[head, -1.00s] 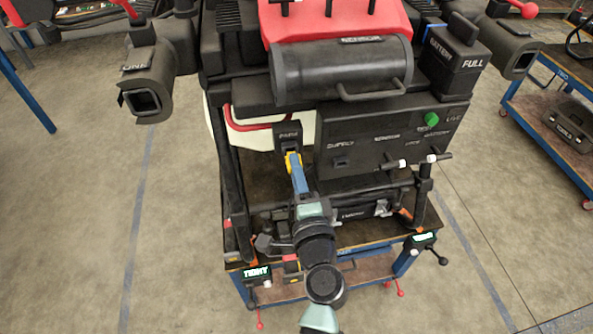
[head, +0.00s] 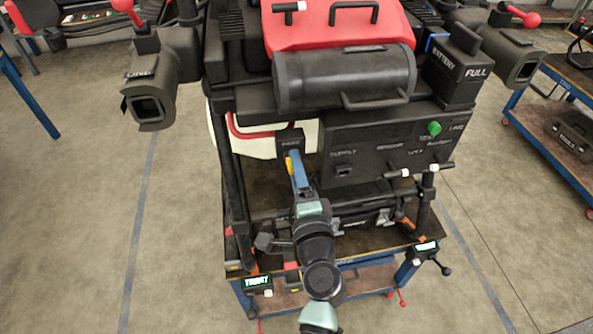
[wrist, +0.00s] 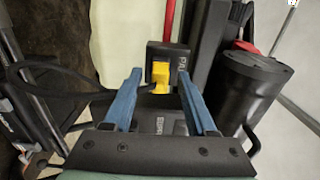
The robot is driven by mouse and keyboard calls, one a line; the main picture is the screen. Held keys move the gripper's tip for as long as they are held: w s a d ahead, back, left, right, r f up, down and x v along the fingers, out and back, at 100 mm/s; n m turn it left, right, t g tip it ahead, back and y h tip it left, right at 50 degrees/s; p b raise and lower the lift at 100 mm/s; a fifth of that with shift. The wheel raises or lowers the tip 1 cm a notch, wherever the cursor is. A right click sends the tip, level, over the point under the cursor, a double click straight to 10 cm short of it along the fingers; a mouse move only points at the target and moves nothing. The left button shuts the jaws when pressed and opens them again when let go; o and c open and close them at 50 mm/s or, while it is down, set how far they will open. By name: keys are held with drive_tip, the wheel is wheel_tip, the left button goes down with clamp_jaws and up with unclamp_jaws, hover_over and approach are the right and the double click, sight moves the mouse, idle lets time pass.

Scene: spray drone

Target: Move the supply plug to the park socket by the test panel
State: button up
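The supply plug is yellow; in the wrist view the plug (wrist: 161,73) sits at the front of the black park socket block (wrist: 167,54), seemingly seated, though the contact is hidden. A black cable runs left from it. In the head view, a bit of the yellow plug (head: 289,164) shows beside the blue finger, below the park socket block (head: 289,140). My gripper (wrist: 160,77) is open. Its two blue fingers stand apart, one on each side of the plug, with visible gaps. The test panel (head: 390,150) is right of the park socket; its supply socket (head: 344,170) looks empty.
A black cylinder (wrist: 247,85) stands right of my gripper in the wrist view. The drone's sensor drum (head: 345,78) and battery (head: 458,68) sit above the panel. The blue-framed cart (head: 345,262) lies below.

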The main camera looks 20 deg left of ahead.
drive_tip(key=b+v, duration=0.3)
drive_tip(key=v, duration=1)
idle(0.6)
drive_tip(key=w+d+r+n+t+h, duration=0.1)
drive_tip(key=w+r+n+t, duration=0.15)
drive_tip(key=r, duration=0.55)
drive_tip(key=w+d+r+n+t, duration=0.1)
drive_tip(key=r+n, duration=0.3)
drive_tip(key=r, duration=0.5)
drive_tip(key=w+d+r+n+t+h, duration=0.1)
drive_tip(key=w+d+r+n+t, duration=0.15)
drive_tip(key=r, duration=0.55)
drive_tip(key=s+d+r+t+h, duration=0.2)
drive_tip(key=s+r, duration=0.1)
drive_tip(key=r, duration=0.4)
drive_tip(key=s+d+r+n+t+h, duration=0.1)
drive_tip(key=s+d+r+t+h, duration=0.1)
drive_tip(key=r, duration=0.5)
drive_tip(key=s+d+r+n+t+h, duration=0.1)
drive_tip(key=s+r+t+h, duration=0.1)
drive_tip(key=s+r+h, duration=0.2)
wheel_tip(320, 180, up, 4)
drive_tip(key=shift+s+d+f, duration=0.1)
drive_tip(key=shift+s+d, duration=0.25)
drive_tip(key=shift+d, duration=0.05)
